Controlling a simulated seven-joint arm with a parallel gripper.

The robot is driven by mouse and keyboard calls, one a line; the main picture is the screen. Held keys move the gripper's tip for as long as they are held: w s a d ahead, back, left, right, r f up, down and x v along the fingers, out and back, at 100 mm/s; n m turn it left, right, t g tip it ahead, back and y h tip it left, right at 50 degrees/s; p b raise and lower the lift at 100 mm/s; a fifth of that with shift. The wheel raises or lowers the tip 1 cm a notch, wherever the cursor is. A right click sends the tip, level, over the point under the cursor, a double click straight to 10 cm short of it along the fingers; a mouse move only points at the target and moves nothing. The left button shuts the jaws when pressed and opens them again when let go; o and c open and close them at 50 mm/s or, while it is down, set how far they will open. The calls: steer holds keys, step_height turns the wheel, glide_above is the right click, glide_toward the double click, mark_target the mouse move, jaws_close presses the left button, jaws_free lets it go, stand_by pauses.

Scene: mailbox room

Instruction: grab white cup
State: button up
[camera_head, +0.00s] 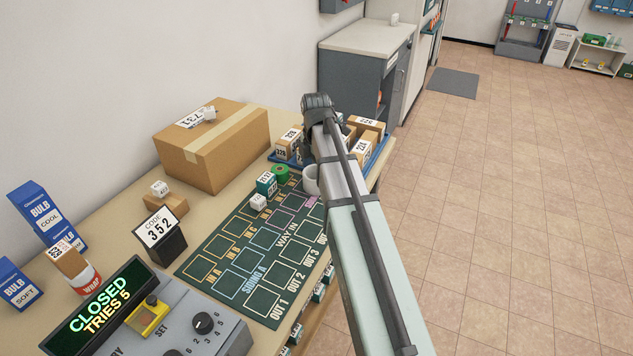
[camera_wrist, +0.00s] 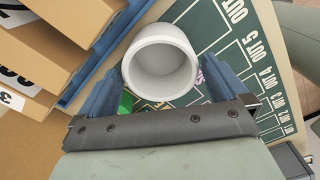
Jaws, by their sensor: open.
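The white cup (camera_head: 311,180) stands on the far right part of the green mat in the head view, partly hidden behind my arm. In the wrist view the white cup (camera_wrist: 160,62) shows its round open mouth, empty inside. My gripper (camera_wrist: 162,85) is open, with one blue finger on each side of the cup in that view. The cup lies between and slightly beyond the fingers. I cannot tell whether either finger touches it. In the head view the gripper's fingers are hidden behind my arm.
The green mat (camera_head: 240,282) has printed boxes. A green tape roll (camera_head: 281,172) and a teal box (camera_head: 266,184) sit left of the cup. A blue tray (camera_head: 375,160) of small cartons stands behind. A large cardboard box (camera_head: 212,146) is at the back left.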

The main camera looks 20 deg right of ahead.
mark_target(316, 177)
steer(key=shift+d+f, duration=0.1)
steer(key=shift+f, duration=1.6)
steer(key=c, duration=0.8)
